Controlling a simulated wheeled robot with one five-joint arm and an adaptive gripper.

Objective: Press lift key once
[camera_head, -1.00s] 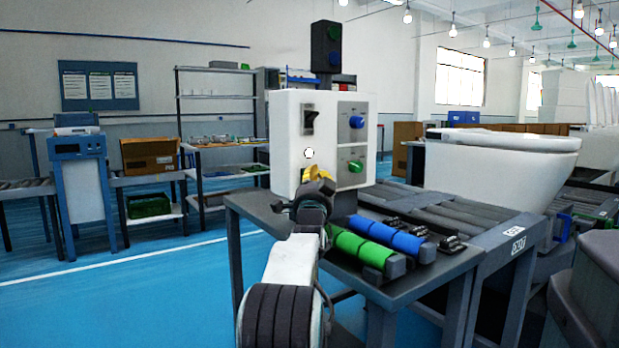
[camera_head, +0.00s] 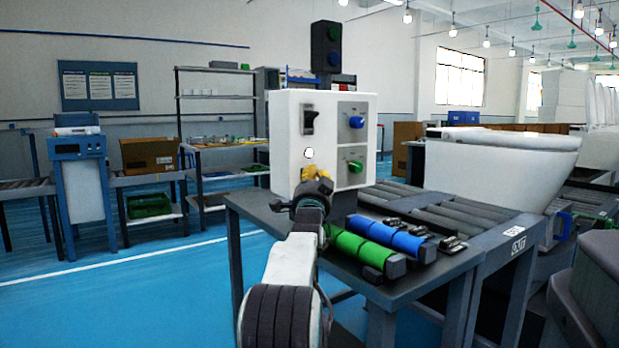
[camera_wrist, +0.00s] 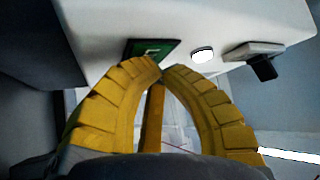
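A white control box (camera_head: 285,125) stands on the dark table. Its front carries a black rocker switch (camera_head: 310,120), a white round button (camera_head: 309,153), a blue knob (camera_head: 356,122) and a green knob (camera_head: 355,166). My gripper (camera_head: 316,172) has its yellow fingers up at the lower front of the box, just below the round button. In the wrist view, the two fingertips (camera_wrist: 160,68) are together with nothing between them, close to a green plate (camera_wrist: 152,50) with a pale mark. The round button (camera_wrist: 202,55) and switch (camera_wrist: 255,58) are to its right. Contact cannot be told.
Green (camera_head: 359,247) and blue (camera_head: 391,235) cylinders lie on the table right of my arm, with small black parts nearby. A roller conveyor (camera_head: 450,215) and a white toilet (camera_head: 500,170) are behind to the right. Blue floor (camera_head: 180,290) is clear at left.

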